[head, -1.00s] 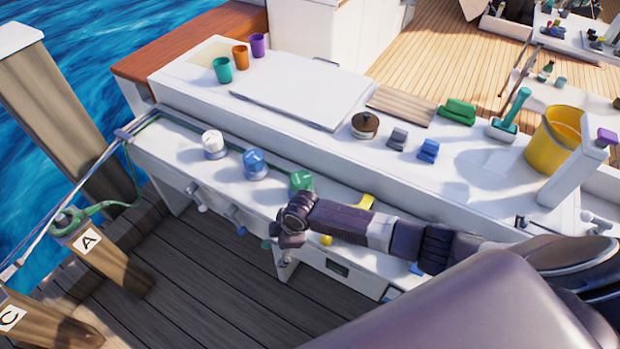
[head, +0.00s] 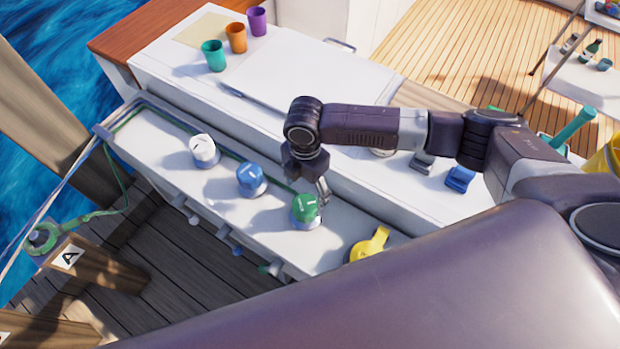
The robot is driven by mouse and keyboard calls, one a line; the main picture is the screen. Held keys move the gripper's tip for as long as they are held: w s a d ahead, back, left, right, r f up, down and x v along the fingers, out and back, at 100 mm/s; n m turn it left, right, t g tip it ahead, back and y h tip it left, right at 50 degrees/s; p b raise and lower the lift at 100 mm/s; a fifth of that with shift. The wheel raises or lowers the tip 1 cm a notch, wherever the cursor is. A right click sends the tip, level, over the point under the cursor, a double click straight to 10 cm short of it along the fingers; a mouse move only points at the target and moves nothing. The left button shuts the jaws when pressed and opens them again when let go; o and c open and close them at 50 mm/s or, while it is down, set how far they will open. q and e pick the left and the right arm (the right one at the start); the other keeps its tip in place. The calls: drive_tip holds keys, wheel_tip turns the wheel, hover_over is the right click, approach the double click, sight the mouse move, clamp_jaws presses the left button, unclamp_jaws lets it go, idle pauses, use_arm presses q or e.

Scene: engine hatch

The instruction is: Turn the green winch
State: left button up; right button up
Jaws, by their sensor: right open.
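The green winch (head: 305,211) stands on the white lower ledge (head: 215,188), to the right of a blue winch (head: 250,178) and a white winch (head: 204,149). It has a green top on a silver base. My right gripper (head: 321,194) is open, pointing down just above and behind the green winch. One finger shows beside the winch's upper right side; I cannot tell whether it touches. The wrist hides the rest of the jaws. My left gripper is not in view.
A yellow winch or handle (head: 369,246) sits right of the green winch. Teal (head: 214,55), orange (head: 236,38) and purple (head: 257,21) cups stand on the upper counter.

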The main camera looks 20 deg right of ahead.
sight(306, 203)
drive_tip(key=shift+d, duration=0.1)
drive_tip(key=f, duration=0.1)
drive_tip(key=s+f, duration=0.1)
drive_tip(key=f, duration=0.2)
drive_tip(key=shift+s+a+f+p, duration=0.1)
drive_tip(key=shift+s+a+p, duration=0.2)
drive_tip(key=shift+a, duration=0.05)
drive_tip(key=shift+w+d+f, duration=0.1)
drive_tip(key=shift+w+f, duration=0.15)
drive_tip(key=shift+f, duration=1.1)
drive_tip(key=shift+c, duration=0.7)
drive_tip(key=c, duration=0.5)
drive_tip(key=shift+c, duration=2.4)
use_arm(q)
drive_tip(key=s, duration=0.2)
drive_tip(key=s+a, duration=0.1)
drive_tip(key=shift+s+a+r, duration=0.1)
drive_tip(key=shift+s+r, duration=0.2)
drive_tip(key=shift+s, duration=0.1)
use_arm(e)
drive_tip(key=shift+c, duration=0.2)
